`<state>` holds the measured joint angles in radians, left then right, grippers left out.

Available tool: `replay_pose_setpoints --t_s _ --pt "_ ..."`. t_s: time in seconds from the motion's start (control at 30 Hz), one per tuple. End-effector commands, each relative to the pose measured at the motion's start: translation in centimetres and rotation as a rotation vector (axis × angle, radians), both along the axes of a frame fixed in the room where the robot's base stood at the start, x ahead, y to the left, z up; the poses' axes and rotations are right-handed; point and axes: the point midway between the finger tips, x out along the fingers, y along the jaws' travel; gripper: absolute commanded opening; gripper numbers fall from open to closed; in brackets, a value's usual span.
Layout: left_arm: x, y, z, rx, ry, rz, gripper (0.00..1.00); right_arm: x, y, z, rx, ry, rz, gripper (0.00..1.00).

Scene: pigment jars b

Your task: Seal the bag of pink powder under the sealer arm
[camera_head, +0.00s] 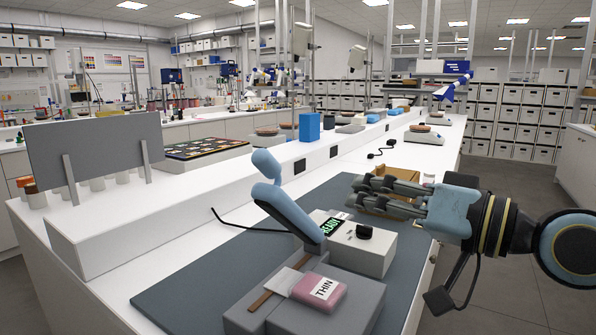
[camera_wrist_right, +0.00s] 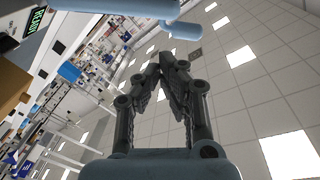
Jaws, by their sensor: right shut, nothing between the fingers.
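The bag of pink powder (camera_head: 328,297), labelled THIN, lies flat on the grey sealer base (camera_head: 357,312). Its pale empty end (camera_head: 285,281) points left toward a brown strip (camera_head: 262,301). The blue sealer arm (camera_head: 292,212) is raised and tilted above the base, with a rounded handle (camera_head: 267,163) at its upper end. It also shows at the top of the right wrist view (camera_wrist_right: 130,8). My right gripper (camera_head: 354,190) is shut and empty, right of the raised arm and above the control box. Its fingertips (camera_wrist_right: 167,66) meet in the right wrist view. My left gripper is not in view.
A white control box (camera_head: 376,258) with a green READY display (camera_head: 330,227) and black knob (camera_head: 364,231) stands behind the bag. A cardboard box (camera_head: 400,181) is behind my right gripper. The dark mat (camera_head: 190,292) is clear on the left; a raised white ledge (camera_head: 130,218) borders it.

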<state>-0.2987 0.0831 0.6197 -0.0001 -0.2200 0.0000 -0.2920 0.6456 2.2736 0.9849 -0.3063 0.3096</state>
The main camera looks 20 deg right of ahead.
Motion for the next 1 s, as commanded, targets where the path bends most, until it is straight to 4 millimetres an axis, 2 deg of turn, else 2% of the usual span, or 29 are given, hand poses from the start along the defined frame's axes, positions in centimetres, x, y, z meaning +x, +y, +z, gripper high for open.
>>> replay_pose_setpoints --t_s 0.03,0.1,0.2,0.47,0.83,1.0 --pt "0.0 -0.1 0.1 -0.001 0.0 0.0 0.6 0.5 -0.5 2.1 0.062 -0.038 0.002 0.0" --pt "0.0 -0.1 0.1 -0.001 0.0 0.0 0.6 0.8 -1.0 4.2 0.138 -0.073 0.001 0.0" --pt "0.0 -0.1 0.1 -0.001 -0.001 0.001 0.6 1.2 -1.4 5.6 0.192 -0.096 -0.002 0.0" --pt "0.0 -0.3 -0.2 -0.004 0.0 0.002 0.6 3.4 -0.3 6.3 0.209 -0.104 -0.004 0.0" --pt "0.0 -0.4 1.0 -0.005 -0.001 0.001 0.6 9.7 3.3 7.6 0.206 -0.1 -0.002 0.0" --pt "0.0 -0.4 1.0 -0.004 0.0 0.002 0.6 9.7 5.2 5.7 0.203 -0.096 -0.002 0.0"
